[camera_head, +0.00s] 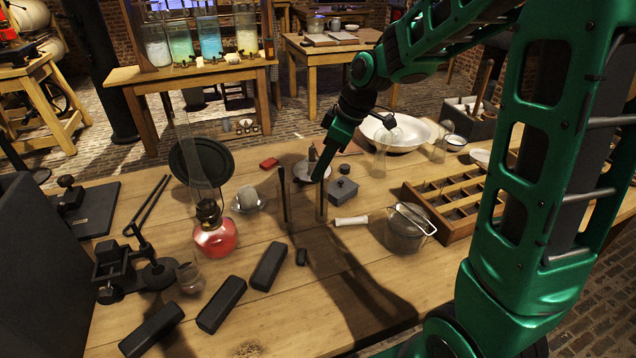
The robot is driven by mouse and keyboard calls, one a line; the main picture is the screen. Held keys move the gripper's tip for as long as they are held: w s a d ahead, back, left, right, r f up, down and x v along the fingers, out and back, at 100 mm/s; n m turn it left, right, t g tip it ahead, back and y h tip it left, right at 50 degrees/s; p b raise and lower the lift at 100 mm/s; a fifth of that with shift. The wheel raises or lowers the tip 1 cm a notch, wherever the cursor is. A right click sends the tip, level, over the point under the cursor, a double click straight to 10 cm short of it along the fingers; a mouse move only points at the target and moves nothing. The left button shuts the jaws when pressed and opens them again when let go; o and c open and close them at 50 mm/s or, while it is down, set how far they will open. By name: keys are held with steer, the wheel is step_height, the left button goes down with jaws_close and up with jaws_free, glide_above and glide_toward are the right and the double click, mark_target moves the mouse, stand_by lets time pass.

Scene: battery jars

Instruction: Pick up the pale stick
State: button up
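A short pale stick (351,221) lies on the wooden table, right of the picture's middle, with nothing on top of it. My gripper (319,178) hangs from the green arm above the table, up and left of the stick and apart from it. I see the gripper nearly edge-on, so I cannot tell whether its fingers are open or shut. No pale stick shows in it.
A lidded grey pot (408,229) stands close right of the stick, and a small dark box (343,190) behind it. A compartmented wooden tray (447,203) is further right. A red-filled lamp (214,234) and dark blocks (221,304) are left. The front middle is clear.

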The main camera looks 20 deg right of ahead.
jaws_close()
